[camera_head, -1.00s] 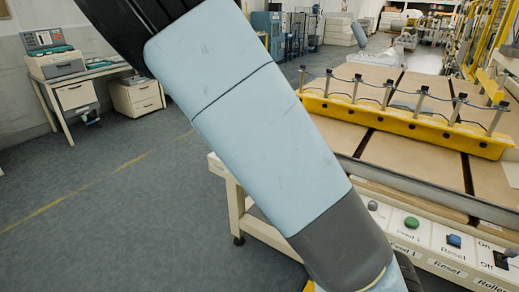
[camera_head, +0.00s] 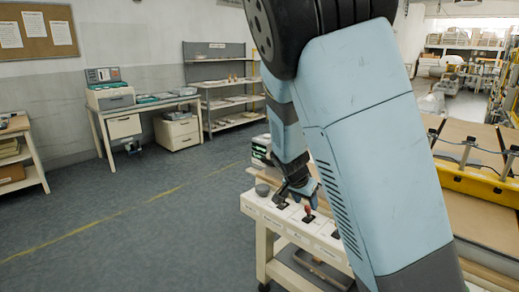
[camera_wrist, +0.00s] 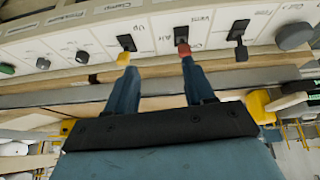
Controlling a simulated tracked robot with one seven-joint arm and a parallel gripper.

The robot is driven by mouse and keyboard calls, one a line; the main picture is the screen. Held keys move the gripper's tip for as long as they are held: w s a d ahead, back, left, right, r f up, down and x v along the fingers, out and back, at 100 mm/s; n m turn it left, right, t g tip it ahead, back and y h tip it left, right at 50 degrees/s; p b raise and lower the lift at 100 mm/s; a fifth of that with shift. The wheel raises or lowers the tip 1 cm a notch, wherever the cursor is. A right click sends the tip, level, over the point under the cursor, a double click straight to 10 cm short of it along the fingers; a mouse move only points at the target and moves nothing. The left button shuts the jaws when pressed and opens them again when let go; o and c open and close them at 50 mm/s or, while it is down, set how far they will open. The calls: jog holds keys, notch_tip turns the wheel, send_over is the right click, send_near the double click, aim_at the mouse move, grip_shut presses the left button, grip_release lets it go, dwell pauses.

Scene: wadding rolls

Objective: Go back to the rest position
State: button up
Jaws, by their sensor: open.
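In the head view my gripper (camera_head: 301,200) is small and partly hidden, close over the left end of the panel (camera_head: 270,213). My large blue arm link covers the middle of that view.
The panel carries black switches (camera_wrist: 239,30) and a dark round knob (camera_wrist: 294,36). At right is a yellow clamp bar (camera_head: 476,186). A desk (camera_head: 150,108) and a shelf rack (camera_head: 222,85) stand by the wall. The grey floor at left is open.

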jog(key=s+d+r+n+t+y, duration=0.1)
jog(key=s+d+r+n+y, duration=0.1)
jog(key=s+r, duration=0.8)
jog(key=s+d+r+n+y, duration=0.2)
jog(key=s+d+r+n, duration=0.3)
jog(key=s+r, duration=0.5)
jog(key=s+n, duration=0.1)
jog(key=s, duration=0.6)
jog(key=shift+s+r+t, duration=0.3)
jog(key=shift+s+t, duration=0.1)
